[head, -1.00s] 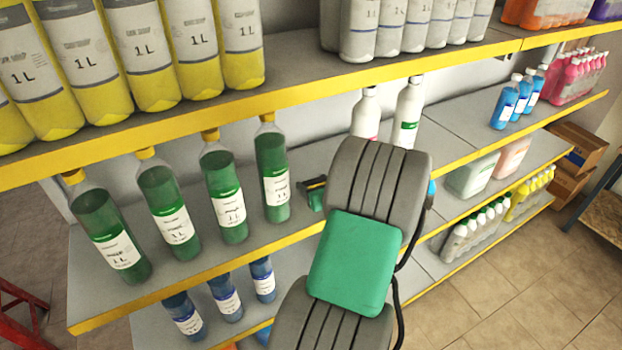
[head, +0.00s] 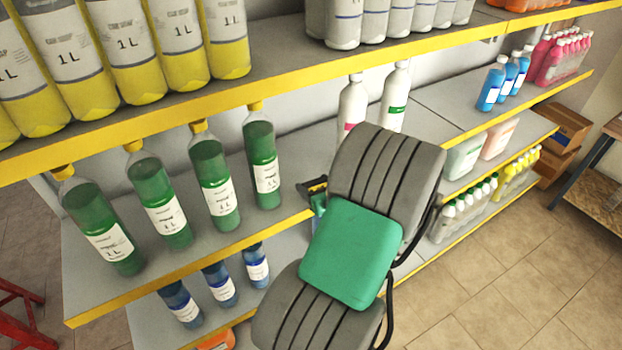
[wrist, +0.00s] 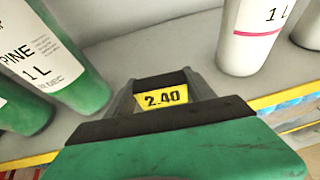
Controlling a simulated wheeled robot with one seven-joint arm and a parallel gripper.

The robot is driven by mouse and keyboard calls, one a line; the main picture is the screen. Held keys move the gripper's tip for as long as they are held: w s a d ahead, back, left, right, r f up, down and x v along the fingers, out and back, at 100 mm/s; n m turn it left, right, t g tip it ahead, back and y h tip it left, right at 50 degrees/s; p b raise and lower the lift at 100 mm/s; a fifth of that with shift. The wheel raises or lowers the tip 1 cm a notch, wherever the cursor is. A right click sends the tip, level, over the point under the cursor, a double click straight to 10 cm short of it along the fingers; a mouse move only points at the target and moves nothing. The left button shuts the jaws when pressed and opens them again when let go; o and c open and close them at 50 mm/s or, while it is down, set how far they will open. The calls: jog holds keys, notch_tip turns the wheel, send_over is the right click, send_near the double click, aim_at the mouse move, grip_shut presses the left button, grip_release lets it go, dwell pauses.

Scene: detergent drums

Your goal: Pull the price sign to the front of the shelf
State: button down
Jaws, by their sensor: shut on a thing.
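The price sign (wrist: 160,98) is a small yellow plate marked 2.40, seen in the wrist view between the fingers of my gripper (wrist: 162,86). My gripper is shut on it, just behind the yellow front edge of the middle shelf (wrist: 285,98). In the head view my gripper (head: 314,187) shows only in part beside my arm, right of the green bottles, over the middle shelf (head: 190,258).
Several green bottles (head: 262,165) stand left of my gripper. White bottles (head: 393,98) stand behind my arm to the right. The upper shelf (head: 290,85), with yellow jugs (head: 130,50), overhangs from above. Blue bottles (head: 220,285) are on the shelf below.

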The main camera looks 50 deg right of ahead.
jog(key=shift+s+a, duration=0.1)
jog(key=shift+c, duration=1.3)
grip_release()
jog(key=v, duration=0.8)
jog(key=shift+b, duration=0.3)
